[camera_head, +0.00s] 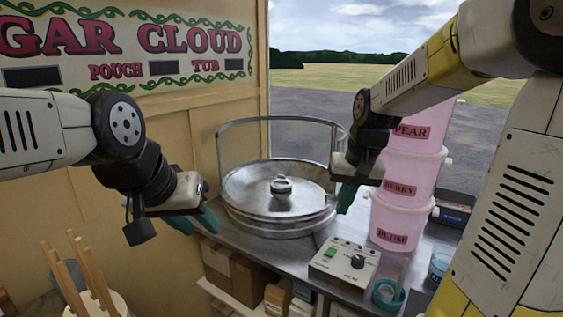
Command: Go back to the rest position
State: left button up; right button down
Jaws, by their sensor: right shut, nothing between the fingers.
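My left gripper (194,220) hangs at the left of the metal candy-floss pan, in front of the yellow wall. Its two teal fingertips are apart, with nothing seen between them. My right gripper (347,198) is over the right rim of the pan, left of the stacked pink tubs. Its teal fingers are together and hold nothing.
Pink tubs (398,215) labelled with flavours are stacked close by my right gripper. A control box (343,262) with a green switch and a teal tape roll (388,294) are on the counter (285,255). Wooden sticks (90,265) stand at lower left. Boxes fill the shelf below.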

jog(key=s+a+r+n+t, duration=0.1)
jog(key=s+r+t, duration=0.2)
jog(key=s, duration=1.2)
notch_tip(320, 180, up, 2)
jog(key=shift+a+r+t+y, duration=0.1)
jog(key=shift+a+t+y, duration=0.1)
jog(key=shift+t+y, duration=0.15)
jog(key=shift+d, duration=0.1)
